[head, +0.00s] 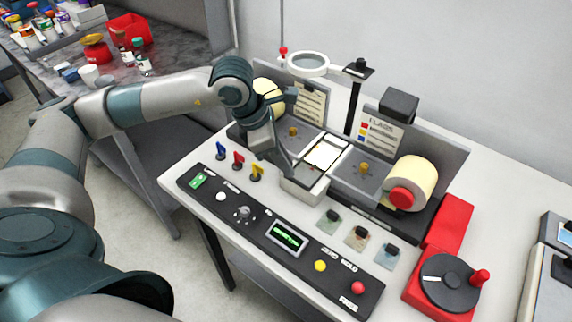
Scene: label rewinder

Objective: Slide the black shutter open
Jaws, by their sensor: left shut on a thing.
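The label rewinder (368,212) stands on the white bench, with a yellow roll (412,180) on a red hub at its right and another pale roll partly behind my arm. A bright white window (325,154) is at its middle, with a light grey box (304,191) just in front. My left gripper (288,172) reaches down at the left of this window and box, shut on a small part there. That part, apparently the black shutter, is mostly hidden by the fingers, so its opening cannot be judged. My right gripper is not in view.
A black control panel (268,243) with buttons and a screen lies in front. A red crank unit (440,285) stands at the right. A magnifier (308,64) and black post rise behind. Several small coloured keys and clear tiles sit close by.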

